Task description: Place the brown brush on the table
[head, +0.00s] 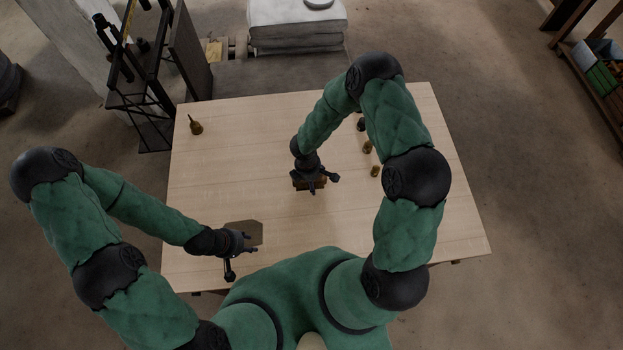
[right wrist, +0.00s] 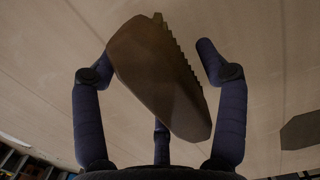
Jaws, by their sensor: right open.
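The brown brush (right wrist: 160,80) lies between the spread fingers of my right gripper (right wrist: 155,75) in the right wrist view, with its toothed-looking bristle edge toward the right finger. It overlaps the left finger's tip; the right finger stands apart from it. In the head view the brush (head: 310,185) shows partly under my right gripper (head: 317,180), over the middle of the table (head: 260,150). Whether it rests fully on the tabletop is hard to tell. My left gripper (head: 243,257) is open and empty near the table's front left.
A flat brown angular plate (head: 251,229) lies beside my left gripper. A small spouted bottle (head: 195,126) stands at the back left. Several small weights, one of them brass (head: 375,171), stand right of my right gripper.

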